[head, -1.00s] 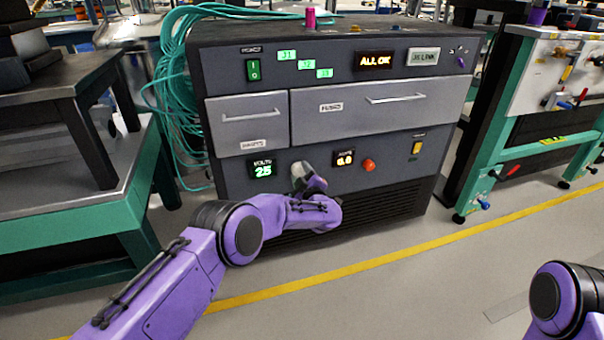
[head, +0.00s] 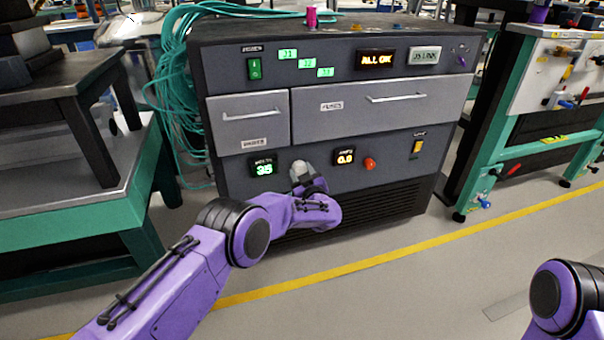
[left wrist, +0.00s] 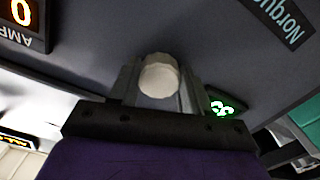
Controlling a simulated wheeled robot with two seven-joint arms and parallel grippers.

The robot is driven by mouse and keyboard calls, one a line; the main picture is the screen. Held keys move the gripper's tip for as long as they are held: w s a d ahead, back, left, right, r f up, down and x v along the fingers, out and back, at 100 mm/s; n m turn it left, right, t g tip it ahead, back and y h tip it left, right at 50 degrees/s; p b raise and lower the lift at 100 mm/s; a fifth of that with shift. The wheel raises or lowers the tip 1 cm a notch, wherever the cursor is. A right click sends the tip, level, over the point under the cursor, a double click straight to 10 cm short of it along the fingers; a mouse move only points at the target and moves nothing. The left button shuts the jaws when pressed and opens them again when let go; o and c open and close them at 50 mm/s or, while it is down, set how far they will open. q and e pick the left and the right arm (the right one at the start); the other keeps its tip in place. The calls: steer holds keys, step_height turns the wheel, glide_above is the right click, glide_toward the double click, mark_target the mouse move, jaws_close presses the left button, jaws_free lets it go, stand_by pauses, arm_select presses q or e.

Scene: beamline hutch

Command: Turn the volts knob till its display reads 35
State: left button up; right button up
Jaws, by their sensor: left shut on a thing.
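The volts display (head: 262,169) on the lower front of the dark cabinet shows green digits that read 35. It also shows at a slant in the left wrist view (left wrist: 222,108), too tilted to read well. The volts knob (left wrist: 160,77) is pale and round, between the fingers of my left gripper (left wrist: 158,90) in the left wrist view. My left gripper (head: 300,173) is shut on the knob, at the panel just right of the volts display. My right gripper is out of view.
Two grey drawers (head: 375,111) are above, both shut. Teal cables (head: 180,110) hang at the cabinet's left side. The floor (head: 420,265) in front is clear.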

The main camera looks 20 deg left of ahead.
arm_select(q)
steer(key=shift+w+a+r, duration=0.1)
steer(key=shift+r, duration=0.15)
steer(key=o, duration=0.9)
steer(key=shift+o, duration=0.8)
steer(key=shift+f, duration=0.15)
steer(key=p+v, duration=0.4)
steer(key=v, duration=0.6)
steer(key=shift+s+d, duration=0.25)
